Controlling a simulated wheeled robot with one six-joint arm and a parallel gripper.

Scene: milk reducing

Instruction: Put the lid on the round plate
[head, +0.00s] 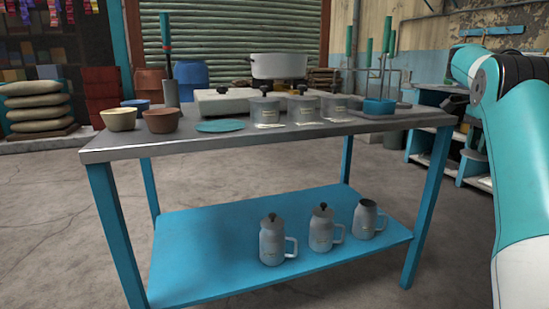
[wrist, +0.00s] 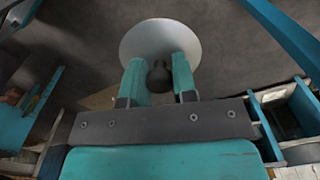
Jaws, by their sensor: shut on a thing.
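My gripper (wrist: 159,78) is shut on the dark knob of a round grey lid (wrist: 150,35) in the wrist view. The lid lies beyond the fingertips, with the knob between the two teal fingers. The round plate (head: 221,126) is a flat teal disc on the tabletop in the head view, left of the middle, and nothing lies on it. The gripper and the held lid are outside the head view, where only my arm shows at the right edge. The plate cannot be made out in the wrist view.
Several things crowd the grey tabletop (head: 180,146): bowls (head: 162,120) left of the plate, canisters (head: 265,112) right, a stove (head: 222,103) and pot (head: 279,66) behind. Jugs (head: 272,240) stand on the blue lower shelf (head: 200,265); the rightmost (head: 365,220) looks open-topped.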

